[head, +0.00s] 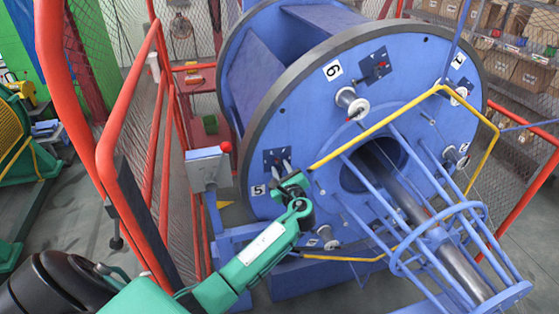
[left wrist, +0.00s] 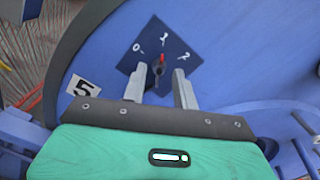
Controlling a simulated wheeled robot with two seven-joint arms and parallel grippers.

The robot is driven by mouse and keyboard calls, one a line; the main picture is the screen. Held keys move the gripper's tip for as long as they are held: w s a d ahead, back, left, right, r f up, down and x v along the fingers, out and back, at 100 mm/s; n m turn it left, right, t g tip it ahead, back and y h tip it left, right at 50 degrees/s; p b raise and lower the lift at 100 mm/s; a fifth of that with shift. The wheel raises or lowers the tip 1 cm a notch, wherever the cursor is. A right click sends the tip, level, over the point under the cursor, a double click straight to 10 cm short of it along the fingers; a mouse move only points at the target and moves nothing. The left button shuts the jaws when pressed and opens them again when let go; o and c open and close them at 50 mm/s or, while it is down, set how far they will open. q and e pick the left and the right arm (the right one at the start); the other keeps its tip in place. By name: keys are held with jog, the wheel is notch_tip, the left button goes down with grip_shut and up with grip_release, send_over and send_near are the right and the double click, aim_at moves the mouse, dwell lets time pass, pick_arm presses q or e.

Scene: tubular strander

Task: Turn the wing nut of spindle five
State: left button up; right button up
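A blue disc (head: 300,110) carries numbered spindle plates. The number 5 label (head: 258,189) sits beside a dark blue plate; the label also shows in the left wrist view (left wrist: 83,89). In that view the plate (left wrist: 180,45) is marked 0, 1, 2, and a small dark wing nut (left wrist: 158,68) has a red mark pointing at about 1. My left gripper (head: 279,167) is at this plate; in the wrist view its two grey fingers (left wrist: 160,71) stand apart on either side of the wing nut. I cannot tell whether they touch it. My right gripper is out of view.
A red guard frame with mesh (head: 131,85) stands left of the disc. A yellow bar (head: 375,130) and a blue tubular cage (head: 440,230) stick out in front of the disc.

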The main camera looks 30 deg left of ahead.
pick_arm(q)
jog(key=shift+x, duration=1.35)
jog(key=shift+c, duration=0.2)
jog(key=shift+d, duration=0.1)
grip_shut()
jog(key=shift+f, duration=0.1)
jog(key=n+b, duration=0.6)
jog(key=b, duration=0.1)
jog(key=f+n+b, duration=0.1)
jog(key=n+b, duration=0.2)
jog(key=b, duration=0.1)
jog(key=shift+s, duration=0.1)
jog(key=shift+r+n+b, duration=0.15)
jog(key=shift+n+b, duration=1.45)
jog(key=shift+b, duration=0.05)
